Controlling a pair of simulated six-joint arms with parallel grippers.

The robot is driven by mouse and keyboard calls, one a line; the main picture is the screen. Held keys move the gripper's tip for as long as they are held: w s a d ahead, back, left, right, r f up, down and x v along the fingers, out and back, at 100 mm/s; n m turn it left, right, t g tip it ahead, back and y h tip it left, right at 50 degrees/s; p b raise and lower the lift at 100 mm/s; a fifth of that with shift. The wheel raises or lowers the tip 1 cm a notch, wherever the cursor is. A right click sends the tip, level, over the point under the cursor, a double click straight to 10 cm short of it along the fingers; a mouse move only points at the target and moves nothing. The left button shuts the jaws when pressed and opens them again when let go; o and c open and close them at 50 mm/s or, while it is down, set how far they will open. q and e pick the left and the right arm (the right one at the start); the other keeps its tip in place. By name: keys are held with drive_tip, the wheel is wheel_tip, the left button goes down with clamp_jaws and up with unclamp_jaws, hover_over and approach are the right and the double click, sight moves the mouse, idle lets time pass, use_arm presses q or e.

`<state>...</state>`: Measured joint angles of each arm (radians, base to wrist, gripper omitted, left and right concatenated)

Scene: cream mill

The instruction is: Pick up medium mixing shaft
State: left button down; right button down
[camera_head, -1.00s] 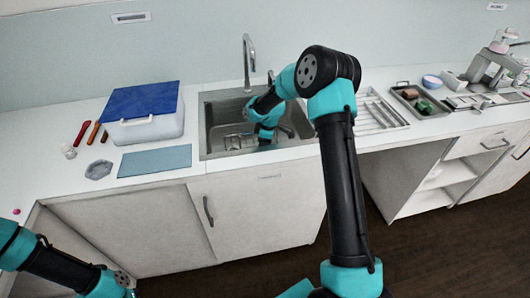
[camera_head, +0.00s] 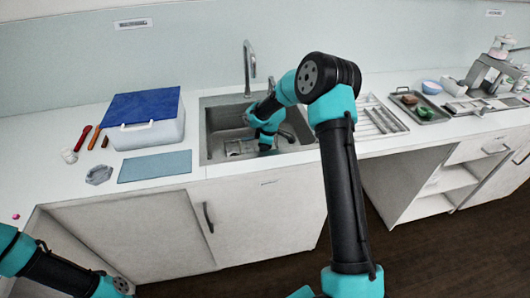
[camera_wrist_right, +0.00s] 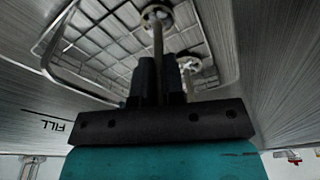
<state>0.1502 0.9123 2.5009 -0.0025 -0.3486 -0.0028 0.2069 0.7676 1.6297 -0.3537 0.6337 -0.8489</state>
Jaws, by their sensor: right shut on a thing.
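In the right wrist view, a thin metal shaft (camera_wrist_right: 158,42) with a round head (camera_wrist_right: 157,15) at its far end runs between the two black fingers of my right gripper (camera_wrist_right: 159,66). The fingers are shut on it. In the head view my right wrist reaches down into the sink, and its fingertips are hidden there. A second shaft with a round head (camera_wrist_right: 188,63) shows close beside the right finger. I cannot compare the sizes of the two. My left arm enters at the lower left of the head view, with its gripper out of sight.
The gripper works in a wire basket (camera_wrist_right: 60,78) inside the steel sink (camera_head: 212,152), with walls close on both sides. A tap (camera_head: 248,68) rises behind. A blue-lidded box (camera_head: 150,132) stands left. A tray (camera_head: 437,116) lies right.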

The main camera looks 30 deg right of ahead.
wheel_tip(320, 180, up, 10)
idle(0.5)
idle(0.4)
